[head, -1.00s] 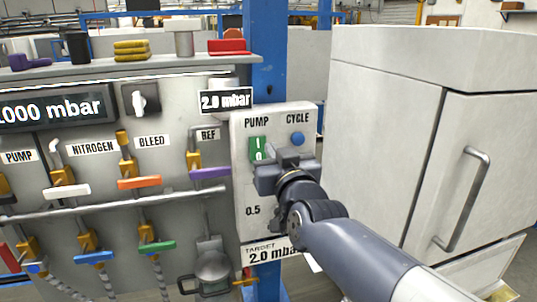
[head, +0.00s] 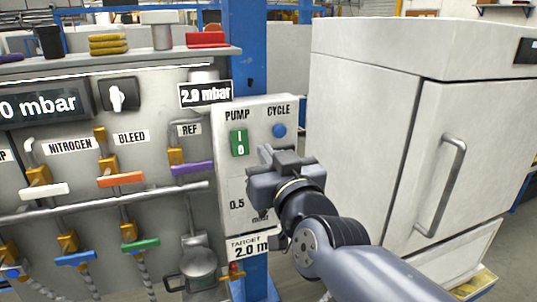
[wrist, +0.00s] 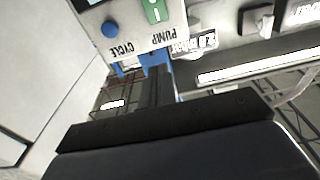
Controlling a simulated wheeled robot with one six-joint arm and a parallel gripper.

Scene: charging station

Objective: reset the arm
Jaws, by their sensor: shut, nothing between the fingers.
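My gripper (head: 275,166) is at the end of my grey arm, in front of the pump control panel (head: 229,118) in the head view. It is shut and empty. It hides part of the panel below the blue CYCLE button (head: 279,130) and right of the green PUMP switch (head: 238,143). In the wrist view the PUMP switch (wrist: 155,10) and the CYCLE button (wrist: 110,30) show upside down near the top. The dark gripper body (wrist: 170,125) crosses the lower part. I cannot tell from these views whether the gripper touches the panel.
A white cabinet (head: 375,130) with a handle (head: 441,185) stands to the right. To the left is a charging station with valves, among them an orange lever (head: 120,179) and a purple lever (head: 192,168). A blue post (head: 251,75) rises behind the panel.

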